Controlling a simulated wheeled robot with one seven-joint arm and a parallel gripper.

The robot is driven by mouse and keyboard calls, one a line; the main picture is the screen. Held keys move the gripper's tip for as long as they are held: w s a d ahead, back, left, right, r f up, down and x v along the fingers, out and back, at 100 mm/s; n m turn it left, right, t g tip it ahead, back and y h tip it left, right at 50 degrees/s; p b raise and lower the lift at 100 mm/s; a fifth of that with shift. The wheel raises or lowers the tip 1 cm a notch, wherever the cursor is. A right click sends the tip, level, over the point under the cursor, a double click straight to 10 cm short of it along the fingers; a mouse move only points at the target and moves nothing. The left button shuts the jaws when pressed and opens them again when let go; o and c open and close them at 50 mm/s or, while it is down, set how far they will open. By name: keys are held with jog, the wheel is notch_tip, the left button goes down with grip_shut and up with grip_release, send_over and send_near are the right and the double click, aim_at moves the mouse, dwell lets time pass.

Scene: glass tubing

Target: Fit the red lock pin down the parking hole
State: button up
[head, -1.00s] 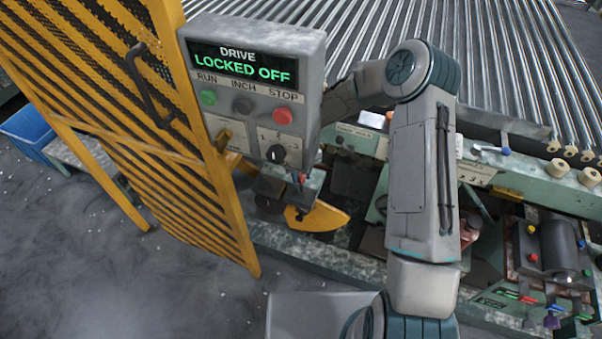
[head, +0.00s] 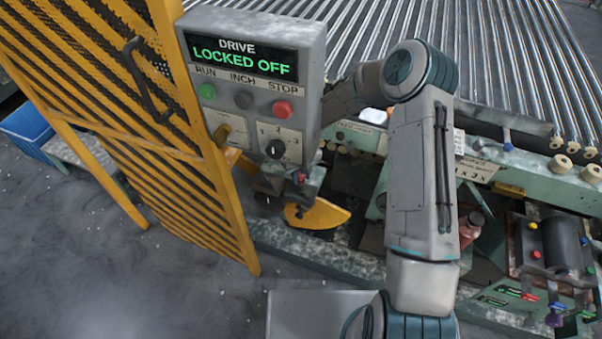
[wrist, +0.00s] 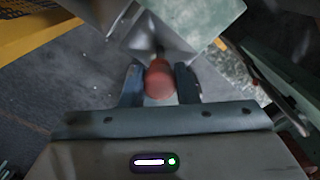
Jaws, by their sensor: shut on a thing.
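The red lock pin (wrist: 158,80) is between the two fingers of my gripper (wrist: 159,84) in the wrist view. The fingers are shut on its red head, and a narrower shank points away from the camera toward a pale grey-green plate (wrist: 200,18). I cannot tell whether the shank touches the plate or enters a hole. In the head view, a small red spot (head: 301,177) shows by a grey-green bracket below the control box, but I cannot tell what it is. My gripper cannot be made out there. The parking hole is not distinguishable.
The grey control box (head: 308,60) reads "DRIVE LOCKED OFF" and overhangs the bracket area. A yellow mesh guard (head: 225,205) stands to its left. A yellow curved plate (head: 322,214) lies below the bracket. Metal rollers (head: 500,60) fill the back right. Floor at left is open.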

aim_at(301, 190)
jog(key=shift+f+b, duration=1.65)
jog(key=shift+f, duration=1)
jog(key=o, duration=1)
jog(key=shift+o, duration=0.2)
notch_tip(301, 190, up, 14)
jog(key=shift+f, duration=0.1)
